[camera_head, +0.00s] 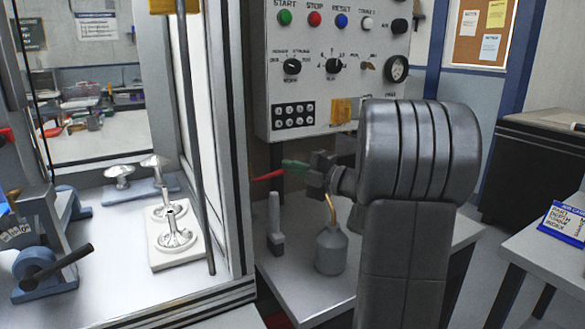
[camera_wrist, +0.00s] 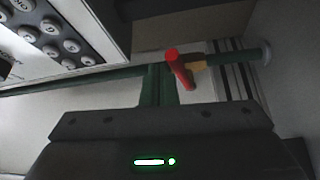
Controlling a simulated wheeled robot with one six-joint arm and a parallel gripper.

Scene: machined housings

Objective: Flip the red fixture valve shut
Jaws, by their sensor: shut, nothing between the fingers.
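The red valve handle (camera_head: 268,175) shows in the head view beside the cabinet frame, just left of my fingertips. In the wrist view the red handle (camera_wrist: 178,68) stands tilted in front of a brass-coloured valve body (camera_wrist: 197,63) on a green pipe (camera_wrist: 232,57). My gripper (camera_head: 286,165) has green fingers, which are closed together and empty. In the wrist view the gripper tips (camera_wrist: 158,68) are just left of the red handle. I cannot tell whether they touch it. In the head view the arm hides the valve body.
A control panel (camera_head: 335,60) with buttons and knobs is above and behind my gripper; its corner (camera_wrist: 65,40) also shows in the wrist view. A grey oil can (camera_head: 331,250) and a grey upright block (camera_head: 274,225) stand on the bench below. The cabinet frame (camera_head: 232,150) is close on the left.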

